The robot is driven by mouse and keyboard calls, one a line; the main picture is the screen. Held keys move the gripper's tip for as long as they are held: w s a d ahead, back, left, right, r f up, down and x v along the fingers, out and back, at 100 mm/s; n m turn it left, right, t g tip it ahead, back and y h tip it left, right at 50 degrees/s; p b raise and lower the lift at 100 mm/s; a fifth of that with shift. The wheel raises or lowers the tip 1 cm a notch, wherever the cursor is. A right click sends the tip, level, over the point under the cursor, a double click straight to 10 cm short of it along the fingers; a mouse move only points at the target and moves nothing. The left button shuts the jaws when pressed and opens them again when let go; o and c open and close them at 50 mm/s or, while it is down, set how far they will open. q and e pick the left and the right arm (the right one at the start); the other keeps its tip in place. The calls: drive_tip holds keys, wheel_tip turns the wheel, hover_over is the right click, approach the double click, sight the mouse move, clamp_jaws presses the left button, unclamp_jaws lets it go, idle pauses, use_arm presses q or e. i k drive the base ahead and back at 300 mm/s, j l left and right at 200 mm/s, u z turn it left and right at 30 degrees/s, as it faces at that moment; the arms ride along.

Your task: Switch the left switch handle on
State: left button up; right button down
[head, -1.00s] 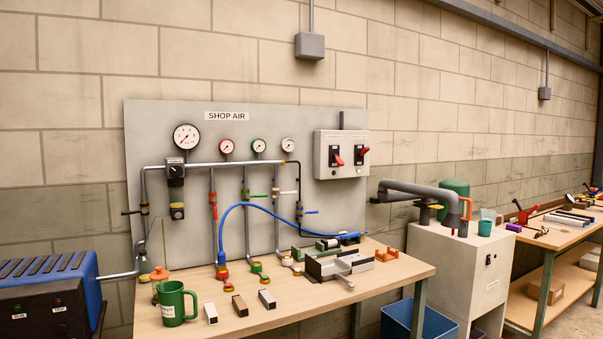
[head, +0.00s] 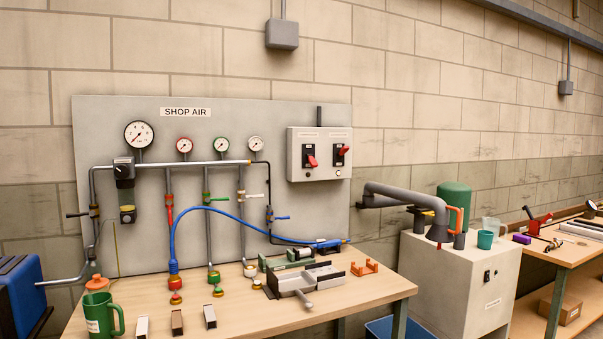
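The grey switch box (head: 319,173) is mounted at the upper right of the shop air panel (head: 230,130). It carries two red switch handles on black plates. The left switch handle (head: 312,161) points down and slightly right. The right switch handle (head: 344,151) sits higher on its plate and points more sideways. Labels above the handles are too small to read. Neither of my grippers shows in the head view.
A wooden workbench (head: 370,290) below the panel bears a green mug (head: 102,319), a grey tray-like fixture (head: 292,281) and several small blocks. A grey cabinet (head: 455,280) with a curved duct (head: 405,198) stands to the right. A blue machine (head: 20,295) is at the left edge.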

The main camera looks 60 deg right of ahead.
sight(313, 163)
drive_tip(key=k+l, duration=0.15)
drive_tip(key=l, duration=0.25)
drive_tip(key=k+l, duration=0.15)
drive_tip(key=l, duration=0.25)
drive_tip(key=k+l+u, duration=0.1)
drive_tip(key=l, duration=0.3)
drive_tip(key=k+l, duration=0.2)
drive_tip(key=l, duration=0.2)
drive_tip(key=k+l, duration=0.2)
drive_tip(key=l, duration=0.2)
drive_tip(key=k+l, duration=0.15)
drive_tip(key=l, duration=0.25)
drive_tip(key=u, duration=0.05)
